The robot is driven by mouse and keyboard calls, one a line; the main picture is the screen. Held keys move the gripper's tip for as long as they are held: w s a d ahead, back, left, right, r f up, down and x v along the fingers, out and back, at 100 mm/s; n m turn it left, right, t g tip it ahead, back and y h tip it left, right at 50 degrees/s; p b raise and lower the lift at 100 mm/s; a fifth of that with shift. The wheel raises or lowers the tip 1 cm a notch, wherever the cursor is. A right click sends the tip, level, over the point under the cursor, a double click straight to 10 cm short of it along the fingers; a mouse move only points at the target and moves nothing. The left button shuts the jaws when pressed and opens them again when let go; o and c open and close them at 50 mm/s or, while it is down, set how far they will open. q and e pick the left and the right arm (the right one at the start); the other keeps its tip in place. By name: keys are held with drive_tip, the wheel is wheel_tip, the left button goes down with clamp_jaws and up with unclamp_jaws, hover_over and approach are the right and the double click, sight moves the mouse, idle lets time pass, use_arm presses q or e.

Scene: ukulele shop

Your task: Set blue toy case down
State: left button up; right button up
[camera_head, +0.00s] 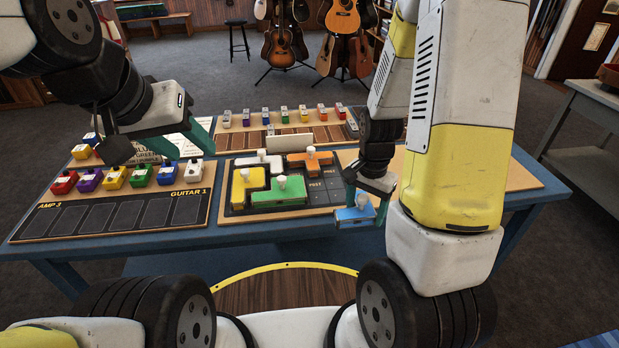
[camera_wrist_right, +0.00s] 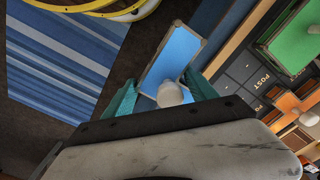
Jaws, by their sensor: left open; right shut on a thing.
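The blue toy case (camera_head: 354,216) is held in my right gripper (camera_head: 366,190), near the front edge of the blue table (camera_head: 330,222). In the right wrist view the case (camera_wrist_right: 181,50) is a blue rectangle with a metal-coloured edge and a white knob (camera_wrist_right: 170,94), between the teal fingers. I cannot tell from these views whether it touches the table. My left gripper (camera_head: 181,145) is open and empty above the back of the pedal board at the left.
The dark tray (camera_head: 234,207) holds yellow, green, white and orange cases, left of the blue case. Several coloured pedals stand on the AMP 3 board (camera_head: 118,217) and the rear board (camera_head: 265,125). A grey side table (camera_head: 590,110) stands right.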

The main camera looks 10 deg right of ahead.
hover_over(337, 195)
drive_tip(key=shift+f, duration=2.5)
drive_tip(key=shift+f, duration=0.15)
drive_tip(key=o, duration=1.7)
